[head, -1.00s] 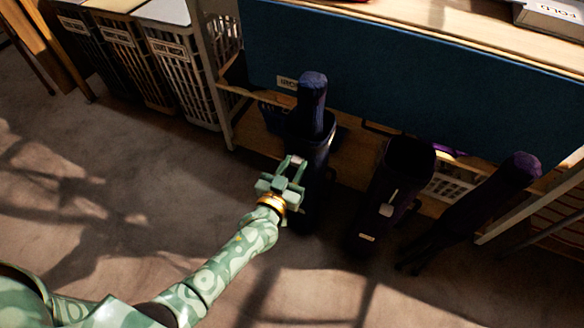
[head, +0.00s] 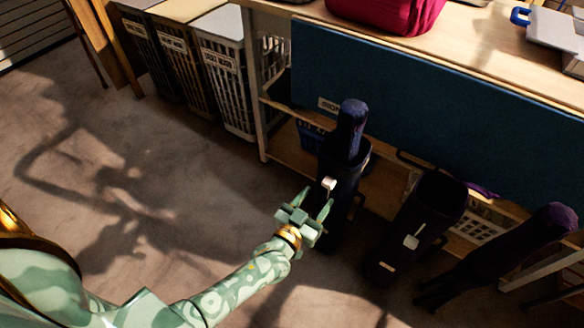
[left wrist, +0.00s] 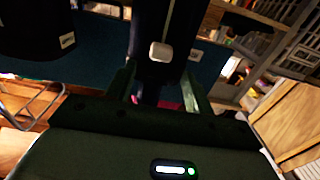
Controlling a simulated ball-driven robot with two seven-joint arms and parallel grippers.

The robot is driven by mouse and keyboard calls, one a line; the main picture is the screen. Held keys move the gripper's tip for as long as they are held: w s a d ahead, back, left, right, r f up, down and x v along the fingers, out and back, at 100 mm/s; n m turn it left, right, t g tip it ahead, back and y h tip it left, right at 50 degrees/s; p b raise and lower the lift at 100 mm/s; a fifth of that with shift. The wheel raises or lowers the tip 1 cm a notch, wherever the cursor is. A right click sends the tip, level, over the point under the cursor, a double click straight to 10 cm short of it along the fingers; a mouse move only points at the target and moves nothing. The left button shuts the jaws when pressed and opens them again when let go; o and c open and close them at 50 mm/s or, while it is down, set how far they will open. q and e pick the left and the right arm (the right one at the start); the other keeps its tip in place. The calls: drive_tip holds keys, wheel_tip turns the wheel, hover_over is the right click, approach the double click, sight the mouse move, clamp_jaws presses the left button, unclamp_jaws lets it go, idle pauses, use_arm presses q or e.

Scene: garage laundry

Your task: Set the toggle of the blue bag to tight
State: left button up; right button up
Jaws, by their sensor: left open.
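The dark blue bag (head: 343,222) stands upright on the floor in front of the table, with a rolled blue item (head: 351,130) sticking out of its top. Its pale toggle (head: 329,183) is on the front, in the upper part of the bag. My left gripper (head: 317,196) is open and empty, just in front of the bag and a little below the toggle in the picture. In the left wrist view the toggle (left wrist: 161,52) shows between and beyond the open fingers of this gripper (left wrist: 160,84), apart from them. My right gripper is out of view.
A second dark bag (head: 433,205) with a pale toggle (head: 411,242) stands to the right, and a dark purple bundle (head: 515,245) leans beyond it. Slatted hampers (head: 228,75) stand at the back left. The table's blue panel (head: 440,95) hangs behind the bags. The left floor is clear.

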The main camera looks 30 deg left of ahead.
use_arm(q)
drive_tip(key=s+p, duration=0.2)
drive_tip(key=s, duration=0.9)
drive_tip(key=shift+s+a+p, duration=0.2)
drive_tip(key=shift+p, duration=0.2)
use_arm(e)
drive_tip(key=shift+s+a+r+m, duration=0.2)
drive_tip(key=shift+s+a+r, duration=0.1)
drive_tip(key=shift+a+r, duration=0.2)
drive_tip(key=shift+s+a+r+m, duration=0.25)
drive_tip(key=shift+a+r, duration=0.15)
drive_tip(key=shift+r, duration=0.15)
use_arm(q)
drive_tip(key=shift+r, duration=0.1)
